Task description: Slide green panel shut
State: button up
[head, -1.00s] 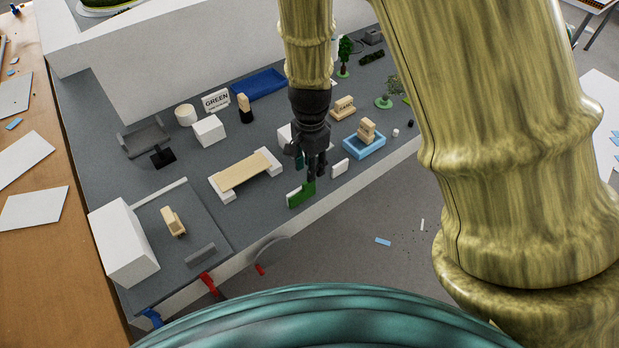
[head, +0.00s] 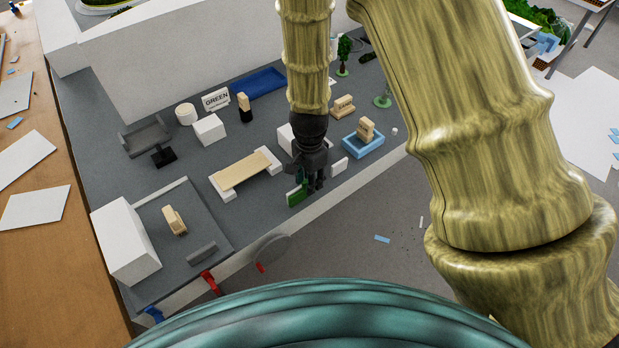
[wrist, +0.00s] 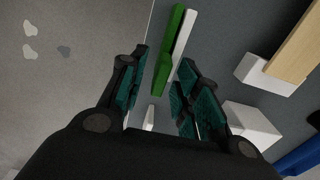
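The green panel (head: 298,194) stands near the front edge of the grey model board, against a white wall piece (wrist: 184,45). In the wrist view the green panel (wrist: 174,40) runs up from between the fingertips, its near end thicker. My gripper (head: 315,186) is low over the panel's right end and hides part of it. In the wrist view my gripper (wrist: 164,82) has its fingers apart, one on each side of the panel's near end. I cannot tell whether either finger touches it. A second white wall piece (head: 339,165) stands to the right, with a gap between.
A wooden bridge (head: 241,171) on white blocks lies left of the panel. A blue basin (head: 364,145) with a wooden piece is to the right. A white block stands behind my gripper. The floor in front of the board is mostly clear.

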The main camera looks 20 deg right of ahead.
grip_shut()
jog(key=d, duration=0.1)
jog(key=w+d, duration=0.1)
jog(key=d, duration=0.2)
jog(key=shift+w, duration=0.25)
grip_release()
jog(key=shift+a, duration=0.1)
notch_tip(320, 180, up, 12)
dwell(0.8)
